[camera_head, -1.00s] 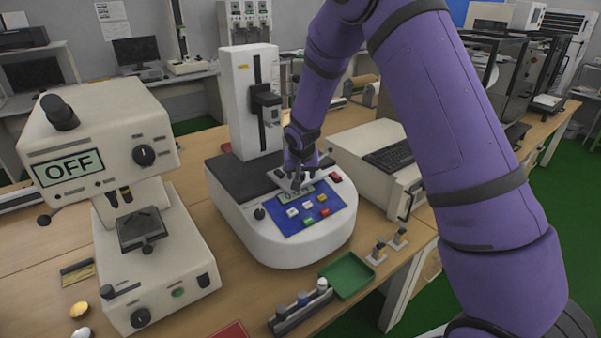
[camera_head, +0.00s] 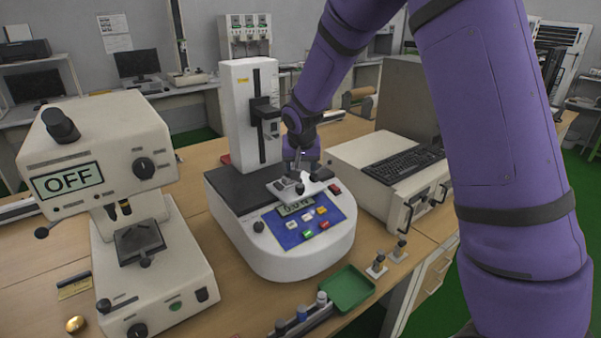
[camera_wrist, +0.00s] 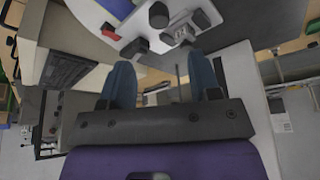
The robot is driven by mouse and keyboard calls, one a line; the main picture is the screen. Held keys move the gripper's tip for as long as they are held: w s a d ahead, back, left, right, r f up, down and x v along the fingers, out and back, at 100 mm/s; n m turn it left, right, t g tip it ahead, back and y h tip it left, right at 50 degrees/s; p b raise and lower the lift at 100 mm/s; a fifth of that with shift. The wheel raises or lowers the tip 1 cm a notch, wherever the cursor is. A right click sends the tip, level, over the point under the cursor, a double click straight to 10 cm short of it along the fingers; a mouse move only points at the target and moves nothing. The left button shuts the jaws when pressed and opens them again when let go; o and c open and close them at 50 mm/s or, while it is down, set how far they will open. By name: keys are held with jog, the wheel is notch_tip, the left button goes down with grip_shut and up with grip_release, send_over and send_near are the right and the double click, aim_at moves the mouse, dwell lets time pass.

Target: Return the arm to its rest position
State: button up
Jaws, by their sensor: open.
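My purple arm (camera_head: 505,130) reaches in from the right and bends down toward the white tester with the column (camera_head: 250,110). My gripper (camera_head: 300,186) is over the tester's base, by the small grey stage (camera_head: 283,187) behind the display. I cannot tell how much clearance there is. In the wrist view my gripper's two blue-grey fingers (camera_wrist: 162,75) are apart, with no object clearly held between them. The tester's display (camera_head: 296,207) is lit above a blue panel (camera_head: 308,226) with coloured buttons. A red button (camera_wrist: 110,32) shows in the wrist view.
A white machine with an "OFF" screen (camera_head: 68,181) stands on the left. A white box with a black keyboard (camera_head: 402,163) is to the right. A green tray (camera_head: 347,289), small bottles (camera_head: 302,312) and two small metal fixtures (camera_head: 387,258) are at the front edge.

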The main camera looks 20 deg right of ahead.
jog(key=shift+s+r, duration=0.15)
jog(key=shift+r, duration=0.15)
jog(key=s+d+r+n, duration=0.1)
jog(key=s+d+r, duration=0.2)
jog(key=s+r, duration=0.5)
jog(key=s+d+r, duration=0.2)
jog(key=s+r, duration=0.6)
jog(key=s, duration=0.1)
jog(key=s+r+n, duration=0.1)
jog(key=s+r, duration=0.1)
jog(key=s, duration=0.8)
jog(key=s+d+r+n+y, duration=0.1)
jog(key=s+r, duration=0.1)
jog(key=s, duration=0.9)
jog(key=shift+s+t, duration=0.2)
jog(key=shift+t, duration=0.2)
jog(key=shift+d, duration=0.15)
